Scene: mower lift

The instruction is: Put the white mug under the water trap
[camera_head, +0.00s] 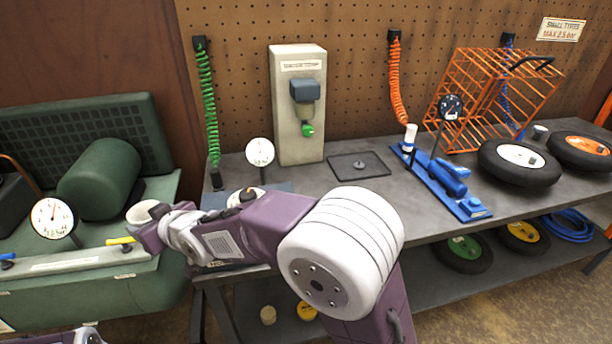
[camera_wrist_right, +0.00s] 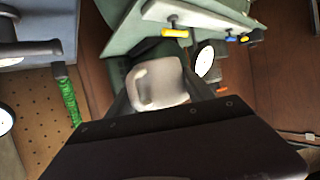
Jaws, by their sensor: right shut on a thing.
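The white mug (camera_head: 140,213) is held at the end of my right arm, above the front of the green compressor. My right gripper (camera_head: 152,226) is shut on it. In the right wrist view the mug (camera_wrist_right: 160,80) sits between the fingers, its handle facing the camera. The water trap (camera_head: 306,100) is a blue-grey unit with a green knob (camera_head: 307,130) below it, on an upright pale panel at the back of the bench. The mug is well left of it and apart from it. A small piece of my left arm shows at the bottom left; its jaw state is unclear.
A round white gauge (camera_head: 260,152) stands left of the panel. A dark square plate (camera_head: 358,165) lies right of it. A blue tool (camera_head: 440,180), an orange cage (camera_head: 490,100) and tyres (camera_head: 520,163) fill the bench's right. A green coiled hose (camera_head: 208,105) hangs left of the panel.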

